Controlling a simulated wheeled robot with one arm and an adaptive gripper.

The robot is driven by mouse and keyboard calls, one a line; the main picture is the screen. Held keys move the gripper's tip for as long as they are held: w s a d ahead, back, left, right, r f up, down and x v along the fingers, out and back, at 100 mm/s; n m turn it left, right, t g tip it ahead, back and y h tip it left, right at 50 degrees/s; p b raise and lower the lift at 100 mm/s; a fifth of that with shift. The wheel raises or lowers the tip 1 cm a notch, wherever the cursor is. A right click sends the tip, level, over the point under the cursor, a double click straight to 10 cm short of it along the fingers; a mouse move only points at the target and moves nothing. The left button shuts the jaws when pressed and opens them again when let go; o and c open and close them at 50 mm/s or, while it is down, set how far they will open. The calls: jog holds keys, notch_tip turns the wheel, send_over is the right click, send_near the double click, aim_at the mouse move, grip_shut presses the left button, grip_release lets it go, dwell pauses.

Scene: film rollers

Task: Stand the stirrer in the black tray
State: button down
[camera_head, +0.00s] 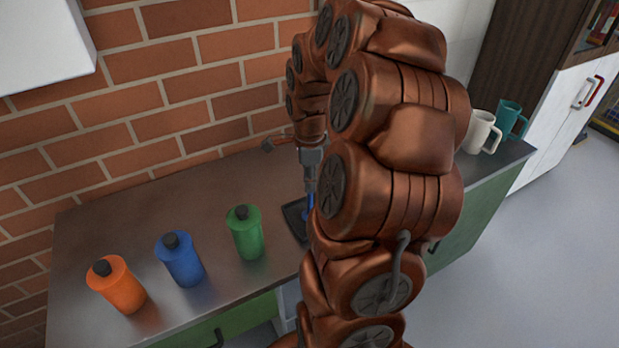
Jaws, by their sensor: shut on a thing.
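My gripper (310,187) points down over the black tray and is shut on the stirrer. The stirrer (308,208) shows as a short blue piece below the fingers, roughly upright. The black tray (290,212) lies on the counter beneath it, and its right part is hidden behind my arm. The stirrer's lower end appears over or in the tray; I cannot tell whether it touches the tray floor.
Orange (120,288), blue (181,262) and green (245,234) bottles stand left of the tray on the counter (130,220). White (481,132) and teal (509,121) mugs stand at the right end. A brick wall (150,100) rises behind. The counter's back left is clear.

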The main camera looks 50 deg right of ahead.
jog(key=shift+f, duration=0.2)
jog(key=c, duration=1)
grip_release()
jog(key=shift+o, duration=0.2)
jog(key=shift+r, duration=0.15)
jog(key=shift+r, duration=0.45)
notch_tip(320, 180, up, 11)
jog(key=b, duration=0.3)
jog(key=shift+r, duration=0.15)
